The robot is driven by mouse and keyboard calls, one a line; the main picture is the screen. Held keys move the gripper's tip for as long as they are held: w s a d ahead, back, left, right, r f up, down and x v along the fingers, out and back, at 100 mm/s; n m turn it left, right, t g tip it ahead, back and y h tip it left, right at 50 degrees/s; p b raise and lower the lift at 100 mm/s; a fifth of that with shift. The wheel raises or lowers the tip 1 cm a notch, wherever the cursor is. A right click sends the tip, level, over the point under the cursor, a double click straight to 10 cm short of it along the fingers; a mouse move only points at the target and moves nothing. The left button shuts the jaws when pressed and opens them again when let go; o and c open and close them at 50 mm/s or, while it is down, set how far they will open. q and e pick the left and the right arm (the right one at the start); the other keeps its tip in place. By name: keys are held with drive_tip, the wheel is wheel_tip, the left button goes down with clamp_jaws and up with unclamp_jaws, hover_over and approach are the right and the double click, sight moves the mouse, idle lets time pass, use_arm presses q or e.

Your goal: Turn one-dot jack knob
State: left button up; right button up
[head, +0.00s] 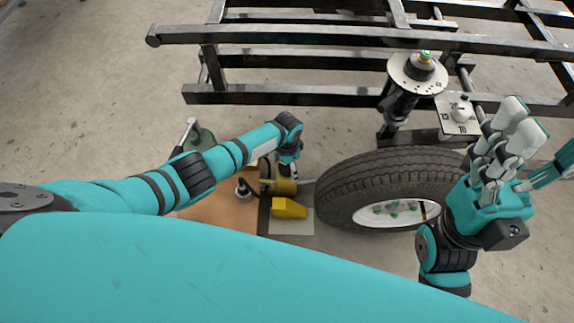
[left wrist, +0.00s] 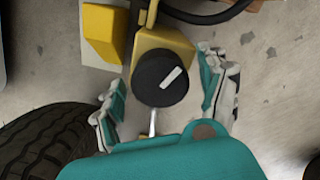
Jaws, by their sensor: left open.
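A round black knob (left wrist: 160,78) with a white line sits on a yellow jack body (left wrist: 165,42) in the left wrist view. My left gripper (left wrist: 162,100) is open, with one finger on each side of the knob and visible gaps to it. No dot mark can be made out on the jack. In the head view the yellow jack body (head: 284,187) lies beneath my left gripper (head: 288,160), and the arm hides the knob. My right gripper (head: 503,145) is raised at the right, above the tyre's side; its opening is unclear.
A tyre (head: 375,175) lies just right of the jack. A yellow block (head: 289,208) is in front of it. A black frame (head: 300,95) runs behind, with a round spring mount (head: 418,73) and a numbered dial plate (head: 455,125). A black-and-white knob (head: 243,188) stands left.

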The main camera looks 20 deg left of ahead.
use_arm(q)
wheel_tip(320, 180, up, 12)
idle(0.6)
